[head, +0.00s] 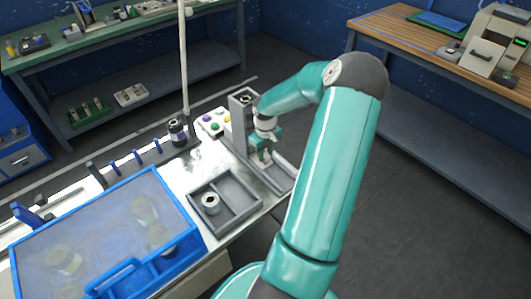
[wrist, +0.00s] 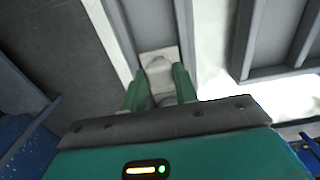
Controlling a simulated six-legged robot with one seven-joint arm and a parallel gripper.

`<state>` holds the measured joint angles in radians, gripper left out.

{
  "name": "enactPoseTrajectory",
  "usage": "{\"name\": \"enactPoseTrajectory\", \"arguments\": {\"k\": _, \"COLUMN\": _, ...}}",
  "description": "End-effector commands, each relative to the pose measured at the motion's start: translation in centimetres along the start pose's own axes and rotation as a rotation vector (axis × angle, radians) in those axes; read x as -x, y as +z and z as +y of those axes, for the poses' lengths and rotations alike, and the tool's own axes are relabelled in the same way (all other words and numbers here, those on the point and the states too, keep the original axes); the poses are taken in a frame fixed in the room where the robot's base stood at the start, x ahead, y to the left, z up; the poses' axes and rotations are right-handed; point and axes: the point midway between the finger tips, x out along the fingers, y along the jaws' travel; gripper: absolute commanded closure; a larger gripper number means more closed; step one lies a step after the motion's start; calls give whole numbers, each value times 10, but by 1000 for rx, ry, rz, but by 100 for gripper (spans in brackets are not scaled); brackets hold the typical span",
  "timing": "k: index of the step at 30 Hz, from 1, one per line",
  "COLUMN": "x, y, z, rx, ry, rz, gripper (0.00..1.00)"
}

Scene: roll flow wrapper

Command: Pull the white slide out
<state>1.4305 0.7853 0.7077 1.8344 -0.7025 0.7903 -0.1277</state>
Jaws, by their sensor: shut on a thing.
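My gripper (head: 265,158) reaches down to the grey channel at the foot of an upright grey housing (head: 240,118). In the wrist view my gripper's two green fingers (wrist: 160,90) are closed around the pale knob of the white slide (wrist: 159,62). The slide's light plate lies between the channel's grey walls. In the head view the slide is mostly hidden by the gripper and too small to make out clearly.
A grey two-part tray (head: 228,219) holding a small roll (head: 211,204) stands left of the channel. A button panel (head: 213,123) is behind it. A blue-framed clear cover (head: 100,235) fills the near left. The channel's near end looks free.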

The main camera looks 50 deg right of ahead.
Motion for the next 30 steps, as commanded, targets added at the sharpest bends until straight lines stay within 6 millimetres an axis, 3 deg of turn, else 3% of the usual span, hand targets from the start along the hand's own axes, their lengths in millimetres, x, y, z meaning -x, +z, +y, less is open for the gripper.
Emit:
{"name": "enactPoseTrajectory", "arguments": {"k": 5, "x": 1, "y": 15, "z": 0, "rx": 1, "ry": 2, "rz": -3, "gripper": 100}}
{"name": "enactPoseTrajectory", "arguments": {"k": 16, "x": 1, "y": 93, "z": 1, "rx": -1, "ry": 2, "rz": -3, "gripper": 100}}
{"name": "enactPoseTrajectory", "arguments": {"k": 28, "x": 0, "y": 105, "z": 1, "rx": -2, "ry": 0, "rz": -6, "gripper": 100}}
{"name": "enactPoseTrajectory", "arguments": {"k": 29, "x": 0, "y": 105, "z": 1, "rx": -2, "ry": 0, "rz": -7, "gripper": 65}}
{"name": "enactPoseTrajectory", "arguments": {"k": 30, "x": 0, "y": 105, "z": 1, "rx": -2, "ry": -1, "rz": -7, "gripper": 57}}
